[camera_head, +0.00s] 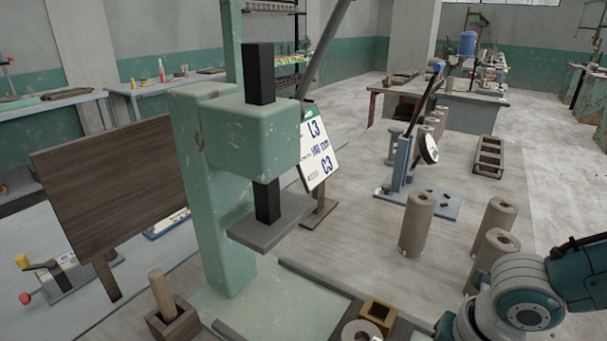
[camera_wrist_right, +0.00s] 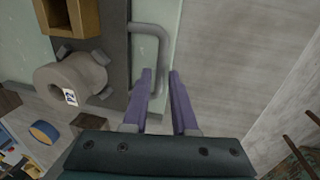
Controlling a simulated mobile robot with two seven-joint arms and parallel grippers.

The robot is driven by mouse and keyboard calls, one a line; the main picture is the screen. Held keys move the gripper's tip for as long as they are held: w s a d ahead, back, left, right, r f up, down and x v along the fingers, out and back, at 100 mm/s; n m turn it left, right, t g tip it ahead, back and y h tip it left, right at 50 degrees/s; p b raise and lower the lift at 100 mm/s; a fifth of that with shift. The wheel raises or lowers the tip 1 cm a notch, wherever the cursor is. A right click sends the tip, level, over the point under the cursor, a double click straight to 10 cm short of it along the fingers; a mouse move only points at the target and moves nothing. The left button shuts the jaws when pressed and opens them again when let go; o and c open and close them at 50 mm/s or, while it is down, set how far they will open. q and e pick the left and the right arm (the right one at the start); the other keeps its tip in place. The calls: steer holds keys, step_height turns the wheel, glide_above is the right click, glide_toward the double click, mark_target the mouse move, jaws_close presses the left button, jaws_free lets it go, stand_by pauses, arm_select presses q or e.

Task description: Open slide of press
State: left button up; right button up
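The green press (camera_head: 215,180) stands at left centre in the head view, with its grey pressing plate (camera_head: 270,222) raised. Its dark slide (camera_head: 405,327) shows at the bottom edge, partly cut off. In the right wrist view the dark slide (camera_wrist_right: 116,45) has a grey U-shaped handle (camera_wrist_right: 162,48) on its right side. My right gripper (camera_wrist_right: 160,74) is open, its two purple fingertips apart close to the handle's outer bar. Whether they touch it I cannot tell. In the head view only my right arm shows, at lower right. My left gripper is out of view.
A tan hollow cylinder (camera_wrist_right: 72,84) and a wooden box (camera_wrist_right: 72,14) are on or beside the slide. Several clay cylinders (camera_head: 417,222) stand on the table to the right. A lever tool (camera_head: 405,165) stands behind them. A dark board (camera_head: 110,185) stands left of the press.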

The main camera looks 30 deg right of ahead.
steer(key=shift+o, duration=1.3)
steer(key=shift+r, duration=0.1)
step_height(320, 180, up, 10)
steer(key=s+p, duration=0.1)
steer(key=p, duration=0.1)
steer(key=shift+s+d+f, duration=0.2)
steer(key=shift+s+d, duration=0.15)
